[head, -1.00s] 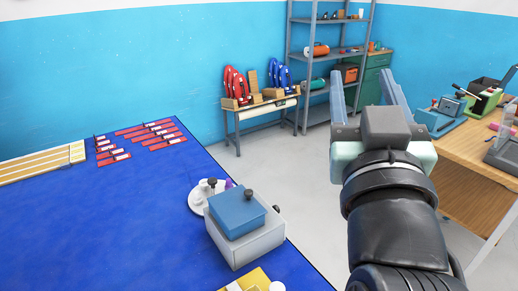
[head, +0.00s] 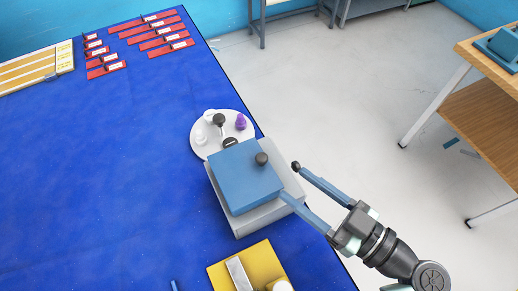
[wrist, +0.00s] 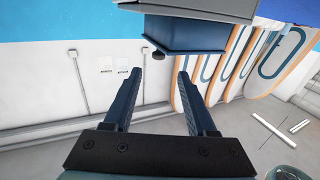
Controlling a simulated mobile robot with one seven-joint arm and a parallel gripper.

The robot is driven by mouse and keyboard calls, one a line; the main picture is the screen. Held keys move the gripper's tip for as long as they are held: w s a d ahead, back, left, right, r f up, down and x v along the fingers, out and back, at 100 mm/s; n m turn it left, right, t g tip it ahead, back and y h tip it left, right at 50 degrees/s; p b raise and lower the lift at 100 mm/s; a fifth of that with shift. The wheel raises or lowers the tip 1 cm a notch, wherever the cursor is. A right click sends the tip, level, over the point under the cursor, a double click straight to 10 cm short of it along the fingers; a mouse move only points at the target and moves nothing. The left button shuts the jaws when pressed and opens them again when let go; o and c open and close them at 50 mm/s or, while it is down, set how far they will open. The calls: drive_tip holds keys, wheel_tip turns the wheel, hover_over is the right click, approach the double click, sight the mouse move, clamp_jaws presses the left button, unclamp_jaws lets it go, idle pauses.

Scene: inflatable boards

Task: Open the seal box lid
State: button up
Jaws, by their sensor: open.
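The seal box (head: 284,205) is a grey box with a blue lid (head: 243,177), near the right edge of the blue-topped table. The lid looks shut and has a dark round knob (head: 262,159) near its right corner. My gripper (head: 290,180) is open and empty just right of the box, fingers pointing at it. One finger appears close to the lid's lower right corner; contact cannot be told.
A round white tray (head: 200,140) with small pieces stands behind the box. A yellow block (head: 225,275) lies in front of it. Red pieces (head: 160,33) lie at the back of the blue table (head: 110,170). Open floor and a wooden bench (head: 480,140) are at right.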

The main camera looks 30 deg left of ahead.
sight(266, 161)
drive_tip(key=p+x, duration=0.2)
drive_tip(key=x, duration=0.8)
drive_tip(key=shift+w+d+p, duration=0.1)
drive_tip(key=shift+w+p, duration=0.05)
drive_tip(key=shift+p, duration=0.25)
drive_tip(key=shift+c, duration=0.4)
clamp_jaws()
